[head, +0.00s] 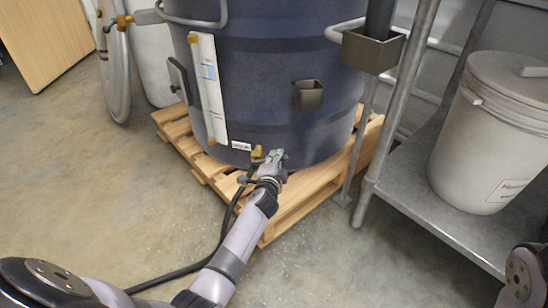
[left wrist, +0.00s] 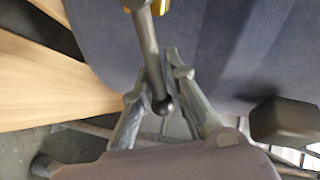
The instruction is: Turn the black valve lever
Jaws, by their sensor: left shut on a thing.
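The valve lever (left wrist: 148,50) is a dark rod with a round knob at its end. In the left wrist view it comes down from a brass-yellow fitting at the top edge, and its knob end lies between my fingers. My left gripper (left wrist: 157,82) is shut on the lever near the knob. In the head view my left gripper (head: 268,163) is at the low front of the dark blue tank (head: 270,85), beside the brass valve (head: 257,153). The lever itself is mostly hidden there by the gripper. My right gripper is out of view.
The tank stands on a wooden pallet (head: 290,205). A black hose (head: 190,268) runs from the valve across the floor. A metal shelf (head: 420,215) with a white bucket (head: 490,130) stands to the right.

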